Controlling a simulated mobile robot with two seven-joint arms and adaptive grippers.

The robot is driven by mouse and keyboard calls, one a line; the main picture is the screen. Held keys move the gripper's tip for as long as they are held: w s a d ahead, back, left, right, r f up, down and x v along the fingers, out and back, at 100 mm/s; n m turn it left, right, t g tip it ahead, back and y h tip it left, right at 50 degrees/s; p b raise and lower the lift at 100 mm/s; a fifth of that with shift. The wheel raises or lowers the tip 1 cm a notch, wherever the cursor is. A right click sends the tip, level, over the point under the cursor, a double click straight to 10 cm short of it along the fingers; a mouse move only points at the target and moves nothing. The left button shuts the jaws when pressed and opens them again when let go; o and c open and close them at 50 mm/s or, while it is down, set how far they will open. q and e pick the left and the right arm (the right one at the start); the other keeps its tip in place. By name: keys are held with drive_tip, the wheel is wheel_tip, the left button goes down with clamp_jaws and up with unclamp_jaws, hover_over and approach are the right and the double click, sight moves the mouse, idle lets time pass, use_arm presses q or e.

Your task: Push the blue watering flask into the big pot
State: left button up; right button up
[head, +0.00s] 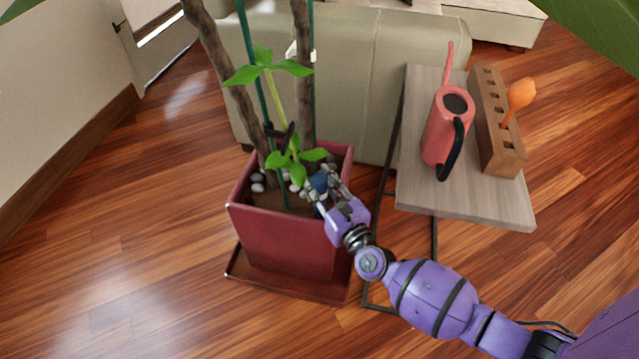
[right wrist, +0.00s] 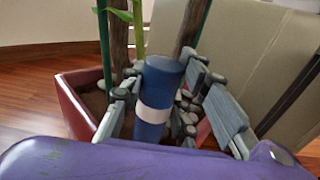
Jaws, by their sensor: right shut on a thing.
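The blue watering flask (right wrist: 163,82) is a blue cylinder with a white band, and it stands between the fingers of my right gripper (right wrist: 172,108) in the right wrist view. In the head view the flask (head: 320,183) shows only as a small blue patch, mostly hidden by my right gripper (head: 323,184). That gripper is shut on the flask, over the right part of the big pot. The big pot (head: 280,238) is dark red and square, with soil, pebbles and a plant. Whether the flask's lower end touches the soil is hidden. My left gripper is not in view.
Thick trunks (head: 221,75) and green stakes rise from the pot just left of my gripper. A side table (head: 455,200) at right bears a red watering can (head: 446,135) and a wooden block (head: 497,140) with an orange-topped tool (head: 520,93). A sofa (head: 360,85) stands behind.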

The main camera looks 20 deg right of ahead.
drive_tip(key=shift+f+b, duration=0.3)
drive_tip(key=shift+f, duration=0.15)
drive_tip(key=shift+r, duration=0.1)
drive_tip(key=o, duration=1.2)
drive_tip(key=o, duration=0.4)
